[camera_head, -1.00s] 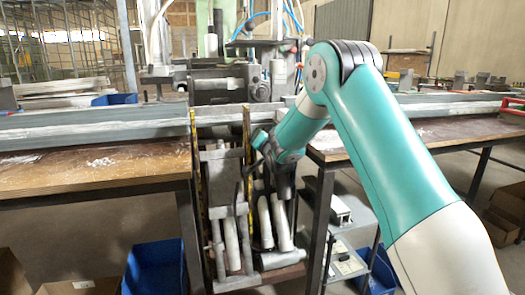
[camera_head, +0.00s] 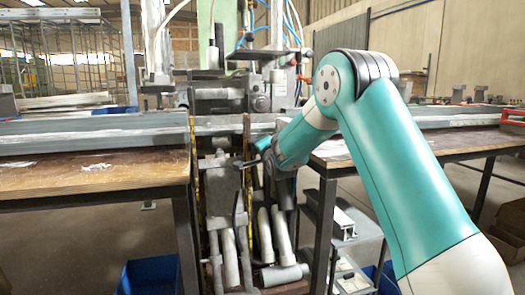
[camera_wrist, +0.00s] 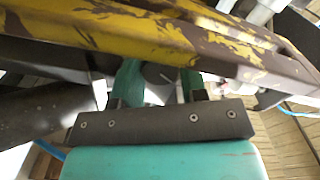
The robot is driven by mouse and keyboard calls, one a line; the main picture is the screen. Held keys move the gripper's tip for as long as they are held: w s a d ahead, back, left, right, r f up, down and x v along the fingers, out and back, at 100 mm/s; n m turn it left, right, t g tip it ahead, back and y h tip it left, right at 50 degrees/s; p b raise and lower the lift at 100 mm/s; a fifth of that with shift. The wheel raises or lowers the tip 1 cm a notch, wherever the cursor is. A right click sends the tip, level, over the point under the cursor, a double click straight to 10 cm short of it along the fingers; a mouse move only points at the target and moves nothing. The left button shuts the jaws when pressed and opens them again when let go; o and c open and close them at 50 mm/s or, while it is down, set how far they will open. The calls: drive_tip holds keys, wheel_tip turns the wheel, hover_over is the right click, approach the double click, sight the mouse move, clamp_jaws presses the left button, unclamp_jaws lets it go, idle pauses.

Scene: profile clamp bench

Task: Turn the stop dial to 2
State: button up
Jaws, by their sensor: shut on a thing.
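My gripper shows in the wrist view (camera_wrist: 160,82), with two green fingers close together. They are shut on a small grey round part, the stop dial (camera_wrist: 158,74), which lies between them. The dial's numbers and pointer cannot be read. In the head view my arm reaches down into the gap between the two benches, beside the clamp machine. There its end is dark and small, and the dial cannot be made out.
A worn yellow bar (camera_wrist: 150,35) crosses just above the fingers in the wrist view. Wooden benches (camera_head: 90,180) flank the machine (camera_head: 225,95). Metal cylinders (camera_head: 280,235) stand low in the gap. A blue bin (camera_head: 150,275) is on the floor at left.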

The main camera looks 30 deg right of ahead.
drive_tip(key=o, duration=0.9)
drive_tip(key=b+v, duration=0.1)
drive_tip(key=v, duration=1.6)
drive_tip(key=shift+s+r, duration=0.1)
drive_tip(key=shift+s, duration=0.1)
